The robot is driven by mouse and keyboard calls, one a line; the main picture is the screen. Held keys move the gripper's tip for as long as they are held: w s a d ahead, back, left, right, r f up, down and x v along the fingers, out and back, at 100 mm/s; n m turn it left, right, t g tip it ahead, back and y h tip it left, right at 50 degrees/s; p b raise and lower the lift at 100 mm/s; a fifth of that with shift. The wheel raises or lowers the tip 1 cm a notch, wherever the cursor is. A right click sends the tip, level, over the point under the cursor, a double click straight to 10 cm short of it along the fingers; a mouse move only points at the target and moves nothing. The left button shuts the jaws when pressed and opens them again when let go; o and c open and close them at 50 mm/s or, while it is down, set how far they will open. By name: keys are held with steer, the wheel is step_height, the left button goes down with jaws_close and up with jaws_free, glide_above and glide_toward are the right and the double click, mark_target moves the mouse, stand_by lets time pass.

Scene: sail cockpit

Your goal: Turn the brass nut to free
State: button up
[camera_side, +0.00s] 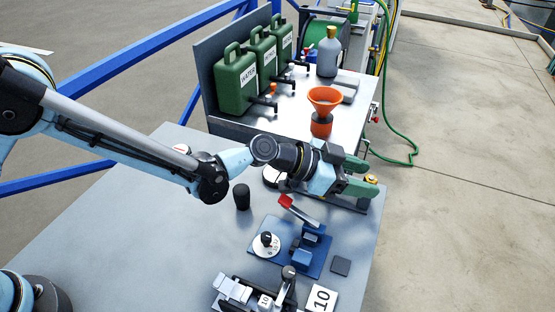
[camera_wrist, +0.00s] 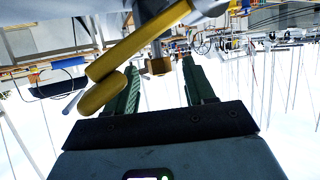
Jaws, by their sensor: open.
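My gripper (camera_side: 368,176) is open, with its two green fingers reaching right over the right edge of the bench. In the wrist view its fingertips (camera_wrist: 160,72) stand apart. The brass nut (camera_wrist: 160,66) shows between the fingertips in that view, on a grey stem, with gaps on both sides. How deep it sits between the fingers I cannot tell. In the side view a small yellow piece (camera_side: 371,179) shows at the fingertips; the nut itself is mostly hidden there.
A blue fixture (camera_side: 318,262) with a red-tipped lever (camera_side: 286,201) and a dial (camera_side: 266,244) stand nearer on the bench. A black knob (camera_side: 242,196) is left of them. Green water cans (camera_side: 236,80), an orange funnel (camera_side: 325,97) and a grey bottle (camera_side: 329,52) stand behind.

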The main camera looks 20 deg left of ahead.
steer(key=shift+d, duration=0.1)
jaws_close()
steer(key=shift+s+n+t+y, duration=0.1)
steer(key=shift+n+t+y, duration=0.5)
steer(key=shift+n+t, duration=0.15)
jaws_free()
steer(key=v, duration=1.2)
stand_by(0.4)
